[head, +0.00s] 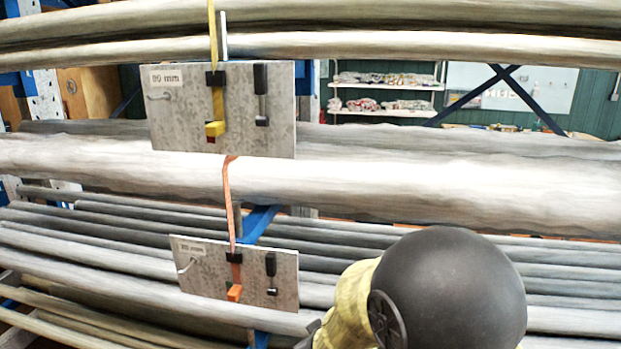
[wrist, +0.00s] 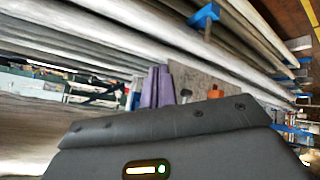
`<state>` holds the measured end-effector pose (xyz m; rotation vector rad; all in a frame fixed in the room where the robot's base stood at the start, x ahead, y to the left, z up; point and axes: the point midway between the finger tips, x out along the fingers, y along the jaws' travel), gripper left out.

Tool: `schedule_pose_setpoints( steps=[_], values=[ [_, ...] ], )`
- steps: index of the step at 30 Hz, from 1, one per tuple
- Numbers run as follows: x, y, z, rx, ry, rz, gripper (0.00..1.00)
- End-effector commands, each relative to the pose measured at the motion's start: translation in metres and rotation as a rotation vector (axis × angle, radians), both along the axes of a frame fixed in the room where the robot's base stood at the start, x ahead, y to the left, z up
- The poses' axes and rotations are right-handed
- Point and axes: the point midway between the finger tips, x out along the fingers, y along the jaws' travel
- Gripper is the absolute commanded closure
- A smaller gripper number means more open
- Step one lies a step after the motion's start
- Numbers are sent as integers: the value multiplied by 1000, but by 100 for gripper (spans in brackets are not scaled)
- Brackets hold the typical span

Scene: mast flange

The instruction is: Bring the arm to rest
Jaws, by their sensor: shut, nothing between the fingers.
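My arm shows at the lower right of the head view, a dark round joint (head: 455,290) with a yellow sleeve (head: 345,305). The arm hides most of my gripper there. In the wrist view my gripper (wrist: 157,85) shows two purple fingers close together, with nothing between them. Behind them is a grey metal plate (wrist: 188,75) with an orange piece (wrist: 216,91) on it. In the head view this looks like the lower plate (head: 210,277), left of the arm. I cannot tell the exact gap between the fingers and the plate.
An upper grey plate (head: 185,125) carries a yellow strap (head: 212,40) and a black-handled piece (head: 261,90). An orange strap (head: 228,195) runs down to the lower plate. Long grey pipes (head: 450,185) fill the rack across the view, with blue supports (head: 258,222).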

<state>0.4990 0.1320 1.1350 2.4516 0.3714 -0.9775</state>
Motion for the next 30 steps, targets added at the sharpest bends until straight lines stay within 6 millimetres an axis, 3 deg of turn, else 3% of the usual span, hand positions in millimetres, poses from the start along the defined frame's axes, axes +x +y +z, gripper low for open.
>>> schedule_pose_setpoints(
  steps=[1, 9, 15, 19, 30],
  values=[
    [-10, -17, 0, 44, 56, -41, 100],
    [-89, -88, -8, 196, 377, -297, 100],
    [-143, -127, -10, 210, 537, -484, 100],
    [-153, -134, -11, 206, 568, -522, 100],
    [-152, -133, -11, 207, 567, -519, 100]
  ],
)
